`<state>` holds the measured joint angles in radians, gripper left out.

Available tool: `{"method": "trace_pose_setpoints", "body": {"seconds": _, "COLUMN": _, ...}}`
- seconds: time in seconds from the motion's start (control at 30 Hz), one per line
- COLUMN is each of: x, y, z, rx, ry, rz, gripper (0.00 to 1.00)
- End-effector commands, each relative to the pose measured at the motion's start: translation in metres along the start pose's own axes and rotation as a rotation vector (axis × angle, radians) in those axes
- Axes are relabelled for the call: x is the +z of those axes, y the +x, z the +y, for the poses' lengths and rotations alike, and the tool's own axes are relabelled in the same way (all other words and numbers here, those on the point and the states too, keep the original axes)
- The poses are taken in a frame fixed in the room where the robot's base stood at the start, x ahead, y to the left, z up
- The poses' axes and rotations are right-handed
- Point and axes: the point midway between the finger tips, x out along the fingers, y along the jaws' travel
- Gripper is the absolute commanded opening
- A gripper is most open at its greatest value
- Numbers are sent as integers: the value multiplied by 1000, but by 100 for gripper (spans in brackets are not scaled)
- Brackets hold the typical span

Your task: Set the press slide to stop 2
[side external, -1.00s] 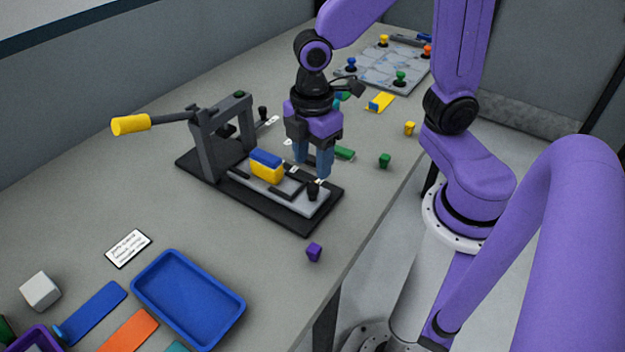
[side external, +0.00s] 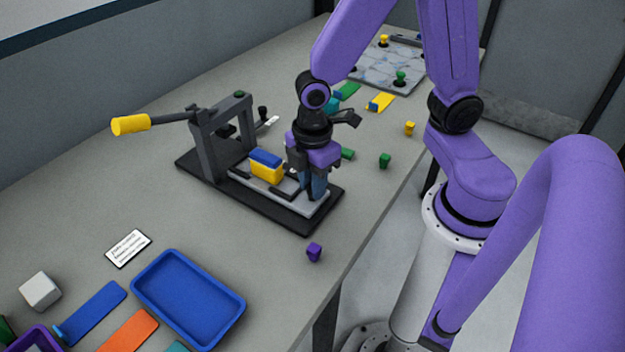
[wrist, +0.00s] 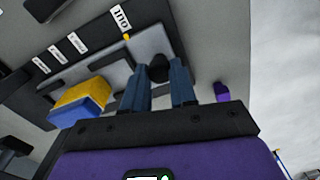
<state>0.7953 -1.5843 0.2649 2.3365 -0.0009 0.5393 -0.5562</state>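The press slide (side external: 318,208) is a light grey plate on the dark base (side external: 285,217) of the press. It extends toward the front right, away from the press frame (side external: 205,150). A black knob stands near its outer end and shows in the wrist view (wrist: 159,66). My gripper (side external: 313,192) is down at the knob, pointing downward. In the wrist view its blue fingers (wrist: 159,76) stand on both sides of the knob with little visible gap. A small yellow pointer (wrist: 126,37) on the slide lies by the "OUT" label (wrist: 121,18). Other labels' text is unreadable.
A yellow and blue block (side external: 266,167) sits on the slide. The press lever with a yellow handle (side external: 130,125) reaches left. A purple block (side external: 314,252) lies just in front of the base. A blue tray (side external: 188,300) stands at the front left.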

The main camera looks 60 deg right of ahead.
Motion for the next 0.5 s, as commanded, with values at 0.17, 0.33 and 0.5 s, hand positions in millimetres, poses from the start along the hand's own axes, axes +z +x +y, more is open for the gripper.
{"method": "trace_pose_setpoints", "body": {"seconds": 0.17, "x": 0, "y": 0, "z": 0, "rx": -1, "ry": 0, "rz": -1, "gripper": 0}}
{"method": "trace_pose_setpoints", "body": {"seconds": 0.33, "x": -3, "y": 0, "z": 8, "rx": -1, "ry": 1, "rz": -1, "gripper": 0}}
{"method": "trace_pose_setpoints", "body": {"seconds": 0.5, "x": -8, "y": 0, "z": 31, "rx": 0, "ry": 3, "rz": 1, "gripper": 0}}
